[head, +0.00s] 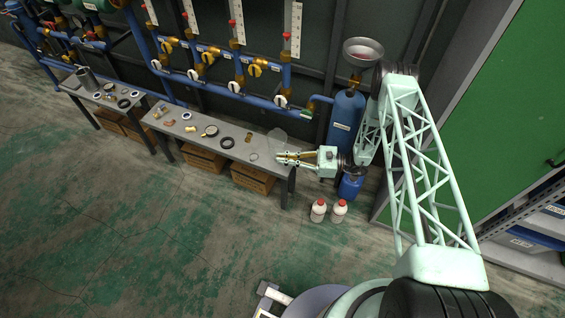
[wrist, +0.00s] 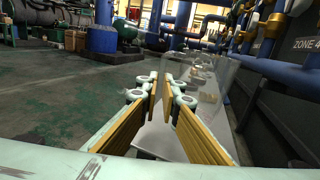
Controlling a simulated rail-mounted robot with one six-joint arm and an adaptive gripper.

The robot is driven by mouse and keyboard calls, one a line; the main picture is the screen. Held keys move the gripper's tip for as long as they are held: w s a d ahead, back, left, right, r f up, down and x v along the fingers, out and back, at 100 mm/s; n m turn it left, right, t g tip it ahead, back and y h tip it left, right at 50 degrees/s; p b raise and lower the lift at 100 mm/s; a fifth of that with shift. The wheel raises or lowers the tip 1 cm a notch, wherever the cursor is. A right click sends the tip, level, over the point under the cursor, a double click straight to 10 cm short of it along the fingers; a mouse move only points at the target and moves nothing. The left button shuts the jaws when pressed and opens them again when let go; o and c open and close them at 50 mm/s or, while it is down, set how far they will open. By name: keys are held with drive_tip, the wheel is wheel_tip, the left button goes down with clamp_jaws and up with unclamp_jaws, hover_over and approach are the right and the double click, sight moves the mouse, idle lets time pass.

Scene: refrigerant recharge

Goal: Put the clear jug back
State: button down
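The clear jug is see-through and faint. In the head view the jug (head: 277,134) shows at the right end of the grey bench, close to my fingertips. In the wrist view the jug (wrist: 215,82) shows as a glassy outline just past and to the right of my fingertips. My gripper (head: 279,157) points left over the bench's right end. In the wrist view my gripper (wrist: 162,86) has its two yellow-padded fingers apart, with bench surface visible between them. I cannot tell whether a finger touches the jug.
The grey bench (head: 190,147) carries several small fittings and rings. A blue cylinder (head: 345,115) with a funnel (head: 362,52) stands right of it. Two white bottles (head: 318,210) with red caps stand on the floor in front. Pipes and valves line the wall behind.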

drive_tip(key=shift+f, duration=1.3)
drive_tip(key=shift+f+b, duration=0.1)
drive_tip(key=shift+b, duration=0.3)
drive_tip(key=c, duration=2.9)
unclamp_jaws()
drive_tip(key=shift+o, duration=0.2)
drive_tip(key=s+d+p, duration=0.1)
drive_tip(key=s+d, duration=0.1)
drive_tip(key=d, duration=0.9)
drive_tip(key=shift+d+p, duration=0.4)
drive_tip(key=shift+w, duration=0.1)
